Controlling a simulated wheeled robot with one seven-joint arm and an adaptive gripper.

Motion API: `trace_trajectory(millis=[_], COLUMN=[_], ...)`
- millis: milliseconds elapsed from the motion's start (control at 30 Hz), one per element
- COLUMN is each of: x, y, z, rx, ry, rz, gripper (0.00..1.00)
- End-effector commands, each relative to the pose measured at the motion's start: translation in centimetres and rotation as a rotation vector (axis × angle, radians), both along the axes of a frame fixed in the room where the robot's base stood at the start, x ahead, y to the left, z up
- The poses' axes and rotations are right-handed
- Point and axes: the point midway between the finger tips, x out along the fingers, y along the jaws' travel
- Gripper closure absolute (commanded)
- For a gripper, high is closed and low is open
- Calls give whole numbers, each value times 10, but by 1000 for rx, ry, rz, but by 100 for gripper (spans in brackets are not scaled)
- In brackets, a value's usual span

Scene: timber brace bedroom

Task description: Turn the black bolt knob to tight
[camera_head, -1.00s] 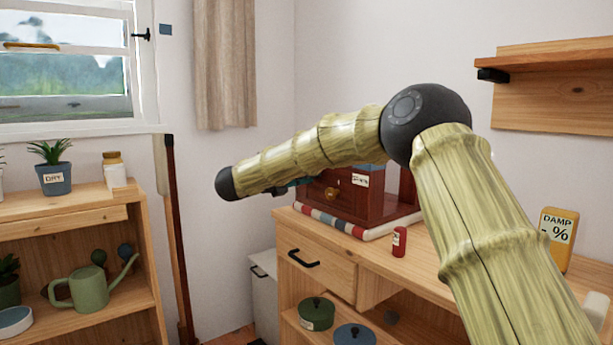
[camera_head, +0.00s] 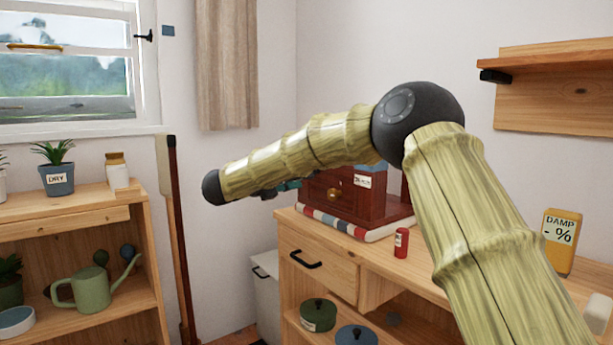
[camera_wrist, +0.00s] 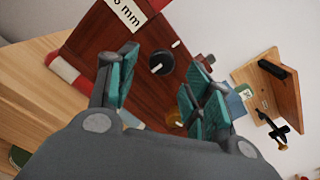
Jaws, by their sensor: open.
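The black knob (camera_wrist: 162,62) is round and sits on the side of a dark red-brown wooden box (camera_wrist: 100,38). A small white mark shows on the box just beside it. In the head view the same box (camera_head: 388,207) stands on the wooden cabinet, and my arm hides the black knob there. My gripper (camera_wrist: 165,66) is open. Its teal fingers show on either side of the knob in the wrist view, with nothing held between them. I cannot tell the distance left to the knob. In the head view the gripper is mostly hidden behind my arm.
A yellow damp meter (camera_head: 561,241) is at the right. A brass knob (camera_head: 333,194) is on the box front. A wall shelf (camera_head: 560,85) is above.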

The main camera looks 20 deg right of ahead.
Motion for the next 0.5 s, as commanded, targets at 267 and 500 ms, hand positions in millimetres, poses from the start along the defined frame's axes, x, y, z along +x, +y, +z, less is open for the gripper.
trace_trajectory(millis=[267,500], x=[-18,-26], y=[48,72], z=[-1,0], rx=[-1,0], ry=[1,1], rz=[1,0], gripper=[49,49])
